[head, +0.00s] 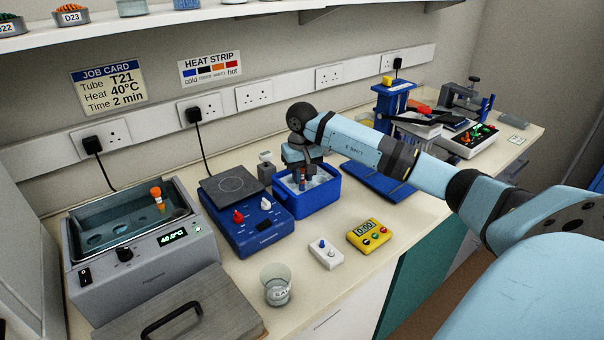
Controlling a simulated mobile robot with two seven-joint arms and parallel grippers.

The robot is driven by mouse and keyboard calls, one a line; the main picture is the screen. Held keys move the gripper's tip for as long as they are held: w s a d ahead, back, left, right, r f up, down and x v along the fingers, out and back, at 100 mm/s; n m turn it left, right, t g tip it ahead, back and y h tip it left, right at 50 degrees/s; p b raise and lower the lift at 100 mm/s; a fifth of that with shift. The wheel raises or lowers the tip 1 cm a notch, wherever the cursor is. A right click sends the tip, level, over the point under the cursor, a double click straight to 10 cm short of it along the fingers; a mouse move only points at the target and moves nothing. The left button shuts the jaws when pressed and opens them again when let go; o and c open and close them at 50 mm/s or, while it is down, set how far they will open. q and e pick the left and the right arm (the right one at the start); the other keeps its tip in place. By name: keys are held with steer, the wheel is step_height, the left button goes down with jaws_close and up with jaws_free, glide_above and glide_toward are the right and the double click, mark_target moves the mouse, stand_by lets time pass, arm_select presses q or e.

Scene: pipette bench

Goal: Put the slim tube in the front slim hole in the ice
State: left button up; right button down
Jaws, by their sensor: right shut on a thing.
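The blue ice box (326,202) stands on the bench in the middle of the view, with pale ice inside. My right gripper (304,181) points down over the ice box and is shut on the slim tube, of which very little can be made out. The fingers hide much of the ice, and I cannot make out the front slim hole or whether the tube is in a hole. My left gripper is not in view.
A water bath (150,266) reading 40.0°C holds an orange-capped tube (156,195). A blue hotplate (254,228) stands close left of the ice box. A glass beaker (277,286), white switch box (326,254) and yellow timer (369,235) stand in front. A blue panel (377,183) lies right.

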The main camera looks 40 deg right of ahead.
steer(key=shift+f, duration=0.4)
steer(key=c, duration=0.9)
jaws_free()
step_height(320, 180, up, 13)
steer(key=shift+f+b, duration=0.2)
steer(key=shift+b, duration=0.35)
steer(key=shift+r, duration=0.6)
